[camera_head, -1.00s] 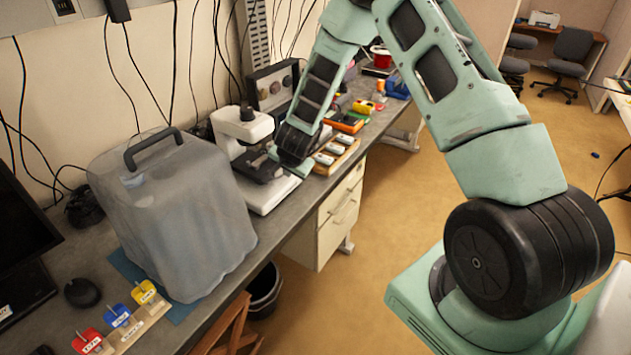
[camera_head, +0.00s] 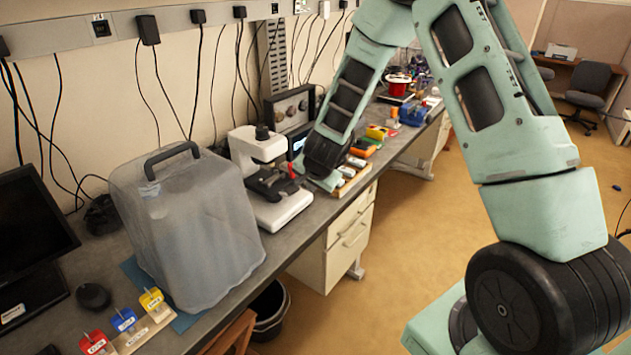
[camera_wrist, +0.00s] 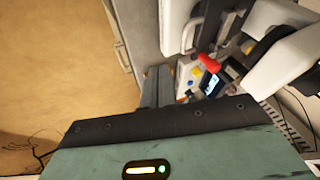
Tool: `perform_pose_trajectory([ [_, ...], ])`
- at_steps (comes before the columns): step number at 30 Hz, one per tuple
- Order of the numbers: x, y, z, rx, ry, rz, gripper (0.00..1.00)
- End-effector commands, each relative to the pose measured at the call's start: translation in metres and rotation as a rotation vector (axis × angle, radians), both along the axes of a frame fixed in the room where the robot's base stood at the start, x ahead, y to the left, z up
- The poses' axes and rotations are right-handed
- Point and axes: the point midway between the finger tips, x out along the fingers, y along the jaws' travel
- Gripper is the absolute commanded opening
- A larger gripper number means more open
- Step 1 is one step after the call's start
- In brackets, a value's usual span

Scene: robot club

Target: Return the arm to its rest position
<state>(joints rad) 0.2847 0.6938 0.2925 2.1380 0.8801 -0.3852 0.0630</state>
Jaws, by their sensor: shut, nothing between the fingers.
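My arm reaches from the lower right up and over to the workbench in the head view. My gripper hangs at the bench's front edge, just right of the white microscope (camera_head: 262,165), and its fingertips are hard to make out there. In the wrist view my gripper (camera_wrist: 157,75) is shut and empty, with the floor to its left and bench items to its right. A red-tipped item (camera_wrist: 209,62) and a small lit display (camera_wrist: 212,84) show close to the right of the fingers. I cannot tell whether the fingers touch anything.
A translucent grey cover (camera_head: 195,235) with a black handle stands on the bench (camera_head: 235,300). Red, blue and yellow labelled blocks (camera_head: 122,319) sit at the front left. Small orange and yellow items and a red spool (camera_head: 399,85) lie farther back. The floor (camera_head: 430,220) to the right is open.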

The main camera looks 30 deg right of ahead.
Motion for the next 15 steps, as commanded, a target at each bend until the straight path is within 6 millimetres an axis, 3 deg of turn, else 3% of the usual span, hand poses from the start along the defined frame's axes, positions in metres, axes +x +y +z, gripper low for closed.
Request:
perform_pose_trajectory([
  [7,-0.018,0.007,0.031,-0.001,-0.002,0.002,0.00],
  [15,-0.026,0.008,0.041,0.000,0.002,0.001,0.00],
])
